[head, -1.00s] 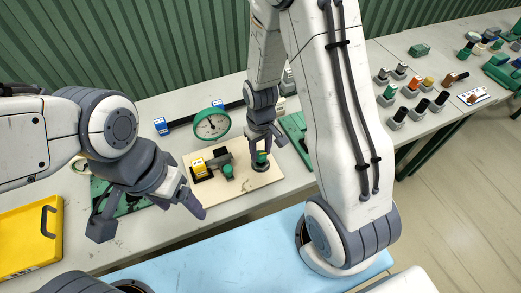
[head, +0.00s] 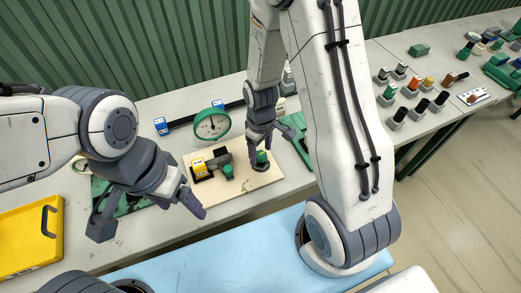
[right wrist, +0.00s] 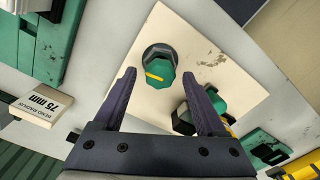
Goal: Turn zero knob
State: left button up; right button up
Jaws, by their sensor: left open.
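The zero knob (head: 262,158) is a green faceted cap on a dark round base, at the right of a cream board (head: 262,179). In the right wrist view the knob (right wrist: 160,72) shows a yellow pointer line directed left. My right gripper (head: 262,152) is at the knob from above. In the wrist view its two fingers (right wrist: 159,74) are spread on either side of the knob, with a gap on each side. My left gripper (head: 148,215) is open and empty, left of the board. A round green-rimmed gauge (head: 211,124) stands behind the board.
A yellow block (head: 199,168) and a dark fitting with a second green knob (head: 228,171) sit left of the zero knob. A yellow tray (head: 25,240) is at the left. A "75 mm" bend radius block (right wrist: 42,108) lies near the board.

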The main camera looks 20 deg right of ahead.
aim_at(261, 154)
jog(key=shift+r, duration=0.1)
notch_tip(261, 154, up, 10)
jog(key=shift+r+b, duration=0.15)
jog(key=shift+b, duration=0.25)
dwell(0.6)
jog(key=s+a+r, duration=0.3)
jog(key=s+a, duration=0.3)
jog(key=s, duration=0.2)
jog(key=s+a+r+n+y, duration=0.1)
jog(key=s+a+r, duration=0.3)
jog(key=s, duration=0.5)
jog(key=shift+s+a, duration=0.15)
jog(key=shift+a, duration=1.1)
